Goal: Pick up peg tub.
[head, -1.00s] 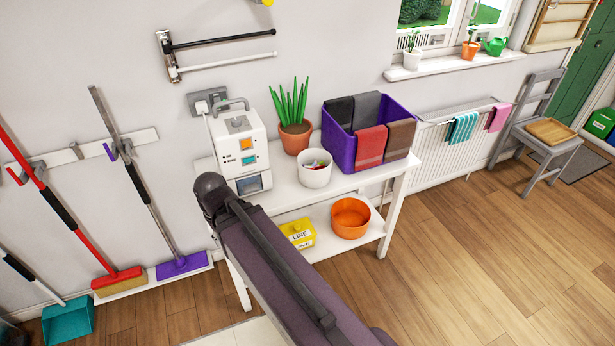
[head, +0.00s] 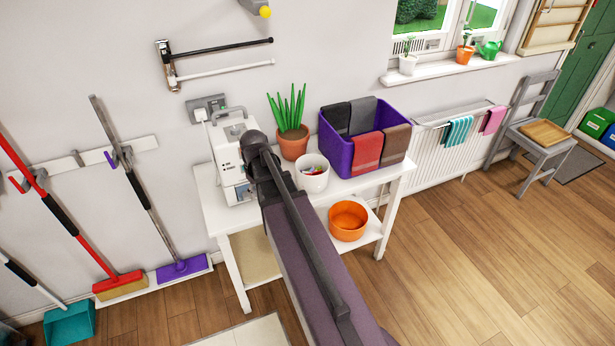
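A white round tub (head: 313,182) stands on the white table, in front of the potted plant and left of the purple crate. Small coloured pieces that look like pegs show inside it. I take it as the peg tub. My dark arm rises from the bottom of the head view to a joint just left of the tub, and it covers a little of the tub's left side. My gripper is not visible, so its state and its distance from the tub do not show.
The white table (head: 209,200) also holds a white appliance (head: 226,150), a potted plant (head: 293,141) and a purple crate (head: 335,151) with cloths. An orange bowl (head: 348,222) sits on the lower shelf. Floor (head: 480,260) at right is clear.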

